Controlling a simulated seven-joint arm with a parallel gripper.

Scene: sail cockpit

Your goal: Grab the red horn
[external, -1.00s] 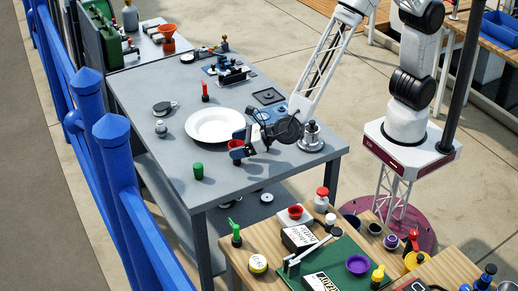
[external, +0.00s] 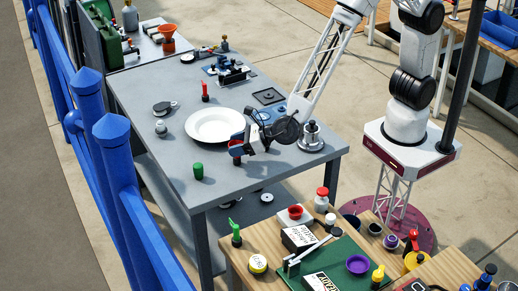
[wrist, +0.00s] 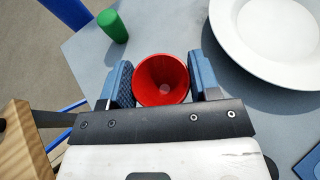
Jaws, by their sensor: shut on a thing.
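The red horn (wrist: 162,80) is a red funnel shape with its wide round mouth facing the wrist camera. It sits between the two blue pads of my gripper (wrist: 160,86), which is shut on it. In the external view my gripper (external: 243,148) is low over the grey table, in front of the white plate. The horn (external: 236,152) shows there only as a small bit of red, mostly hidden by the blue fingers. I cannot tell whether its lower end touches the table.
The white plate (external: 215,126) lies just behind my gripper. A green cylinder (external: 198,171) stands in front, to the left. A red-topped stick (external: 205,92) and a metal fitting (external: 311,137) also stand on the grey table (external: 180,150). The left front area is mostly clear.

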